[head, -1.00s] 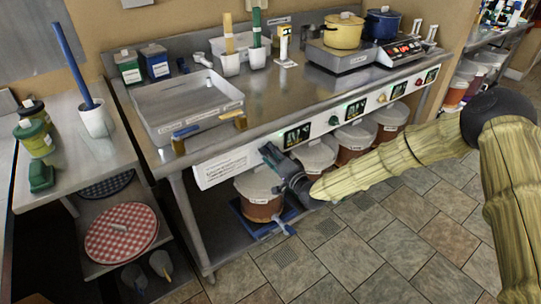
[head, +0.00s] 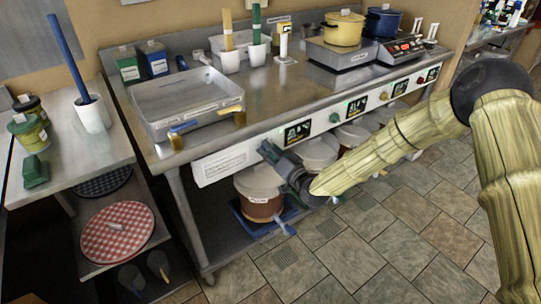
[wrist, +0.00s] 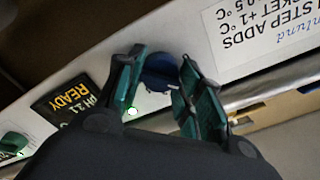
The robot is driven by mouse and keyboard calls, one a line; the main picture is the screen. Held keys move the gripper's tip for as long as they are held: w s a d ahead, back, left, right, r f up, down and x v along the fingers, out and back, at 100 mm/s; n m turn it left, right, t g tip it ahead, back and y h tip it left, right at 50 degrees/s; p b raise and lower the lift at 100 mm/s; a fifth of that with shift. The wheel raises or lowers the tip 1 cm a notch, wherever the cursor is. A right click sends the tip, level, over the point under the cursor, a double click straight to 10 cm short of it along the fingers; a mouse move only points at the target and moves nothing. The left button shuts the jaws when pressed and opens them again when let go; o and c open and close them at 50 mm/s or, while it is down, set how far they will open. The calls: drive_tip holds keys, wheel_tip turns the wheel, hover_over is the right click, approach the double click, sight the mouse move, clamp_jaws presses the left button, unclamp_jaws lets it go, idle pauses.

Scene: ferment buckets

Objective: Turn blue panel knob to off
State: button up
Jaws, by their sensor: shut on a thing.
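The blue knob (wrist: 158,72) sits on the white panel strip in the wrist view, between my two teal fingers. My gripper (wrist: 160,90) is shut on it, one finger on each side; the fingers hide part of the knob, and its pointer setting cannot be read. In the head view my gripper (head: 268,153) is at the left part of the front panel (head: 222,166), and it hides the knob there. A black display reading "READY" (wrist: 72,104) is beside the knob.
A green knob (head: 334,118) and more displays and knobs run along the panel to the right. Lidded buckets (head: 262,195) stand on the shelf below. A metal tray (head: 188,100) rests above. The tiled floor in front is open.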

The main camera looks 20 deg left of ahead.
drive_tip(key=shift+f+n+b, duration=0.1)
drive_tip(key=shift+n+b, duration=1.45)
drive_tip(key=shift+n, duration=2.75)
drive_tip(key=o, duration=1.1)
drive_tip(key=shift+c, duration=0.2)
drive_tip(key=v, duration=1.2)
